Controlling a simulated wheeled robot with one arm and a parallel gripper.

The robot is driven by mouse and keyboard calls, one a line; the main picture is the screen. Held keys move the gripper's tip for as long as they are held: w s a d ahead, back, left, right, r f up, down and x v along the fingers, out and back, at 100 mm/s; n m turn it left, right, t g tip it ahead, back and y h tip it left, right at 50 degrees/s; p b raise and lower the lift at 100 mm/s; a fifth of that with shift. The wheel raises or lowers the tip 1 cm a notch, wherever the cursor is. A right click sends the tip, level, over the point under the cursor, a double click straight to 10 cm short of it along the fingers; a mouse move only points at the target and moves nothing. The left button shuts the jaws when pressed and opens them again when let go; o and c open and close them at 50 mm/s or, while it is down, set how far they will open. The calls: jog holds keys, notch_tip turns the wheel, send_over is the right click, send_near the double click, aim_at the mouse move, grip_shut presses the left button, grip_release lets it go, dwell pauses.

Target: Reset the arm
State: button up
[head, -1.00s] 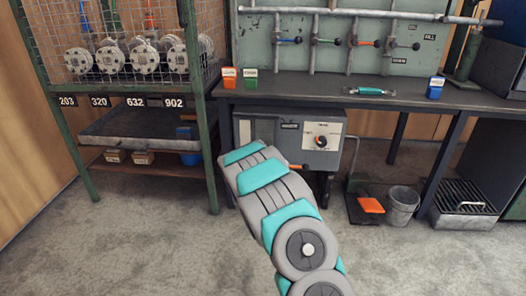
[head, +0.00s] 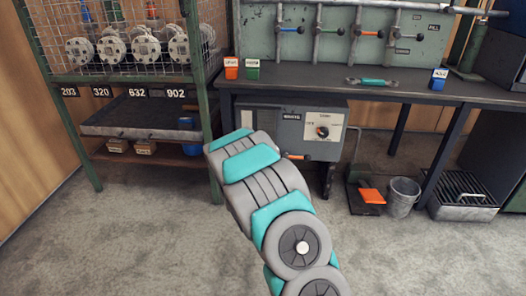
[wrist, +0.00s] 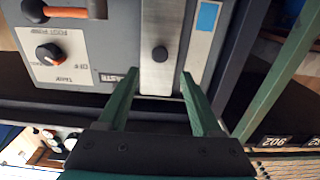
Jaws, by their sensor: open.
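My gripper (wrist: 157,105) shows in the wrist view with its two green fingers apart and nothing between them. It faces the grey control box (wrist: 110,85), which has a black knob (wrist: 48,54) and an orange-handled lever (wrist: 65,12). I cannot tell the gap between fingertips and box. In the head view my grey and teal arm reaches forward from the bottom, and the gripper itself is hidden behind it.
A bench (head: 310,88) carries a panel with valves (head: 340,35), orange, green and blue small boxes and a teal-handled tool (head: 372,81). A wire-fronted rack (head: 90,82) with flanges stands left. A bucket (head: 402,196) and orange pedal (head: 372,196) are on the right floor. The front floor is clear.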

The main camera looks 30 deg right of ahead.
dwell(0.3)
jog(key=s+a+r+n+g+y+p, duration=0.25)
jog(key=s+a+r+g+y, duration=0.2)
jog(key=s+a, duration=0.55)
jog(key=s+a+r+n+g+y+p, duration=0.1)
jog(key=s+a+r+g+y+p, duration=0.4)
jog(key=s+a, duration=0.5)
jog(key=s+a+r+n+g+p, duration=0.1)
jog(key=s+a+r+g, duration=0.1)
jog(key=s, duration=0.9)
jog(key=s+a+r+n+g+p, duration=0.1)
jog(key=s+a+r+g, duration=0.1)
jog(key=s, duration=0.9)
jog(key=s+a+r+n+g+p, duration=0.1)
jog(key=s+r+g, duration=0.2)
jog(key=s+r, duration=0.3)
jog(key=s, duration=0.5)
jog(key=shift+s+a, duration=0.2)
jog(key=shift+a, duration=0.2)
